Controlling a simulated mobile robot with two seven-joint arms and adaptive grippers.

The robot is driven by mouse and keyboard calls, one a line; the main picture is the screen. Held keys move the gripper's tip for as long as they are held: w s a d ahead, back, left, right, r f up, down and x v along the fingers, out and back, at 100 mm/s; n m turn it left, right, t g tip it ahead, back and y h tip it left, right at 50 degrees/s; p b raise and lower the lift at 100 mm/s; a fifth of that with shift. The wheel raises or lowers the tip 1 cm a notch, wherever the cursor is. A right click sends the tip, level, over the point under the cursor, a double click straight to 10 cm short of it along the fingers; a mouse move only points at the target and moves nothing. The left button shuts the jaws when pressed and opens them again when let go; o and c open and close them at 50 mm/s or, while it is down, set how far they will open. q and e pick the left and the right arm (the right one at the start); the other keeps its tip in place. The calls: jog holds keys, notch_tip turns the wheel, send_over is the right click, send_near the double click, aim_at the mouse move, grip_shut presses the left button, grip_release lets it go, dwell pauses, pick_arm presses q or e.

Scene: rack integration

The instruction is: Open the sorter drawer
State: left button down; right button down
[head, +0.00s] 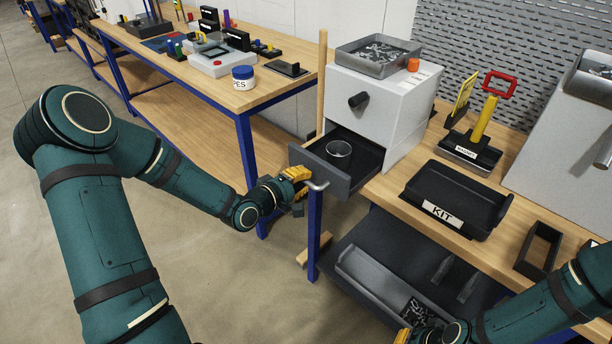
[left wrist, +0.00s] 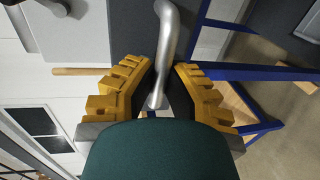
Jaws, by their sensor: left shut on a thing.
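The sorter drawer (head: 326,172) is pulled out from the lower part of the light grey sorter cabinet (head: 385,100). A round clear cup-like thing (head: 339,149) sits inside it. My left gripper (head: 300,184) is at the drawer's front, its yellow fingers shut on the metal handle (head: 318,186). In the left wrist view, the bent handle (left wrist: 166,50) passes between the yellow fingers (left wrist: 157,88). My right gripper (head: 404,335) shows only in part at the bottom edge, so its jaws cannot be read.
A black KIT tray (head: 456,198) and a magnet tool with a red handle (head: 483,125) stand on the bench right of the cabinet. A metal tray (head: 378,52) and an orange cap (head: 413,64) are on the cabinet. A grey bin (head: 375,287) lies below.

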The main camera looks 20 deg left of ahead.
pick_arm(q)
jog(key=c, duration=1.3)
grip_release()
jog(key=v, duration=1.2)
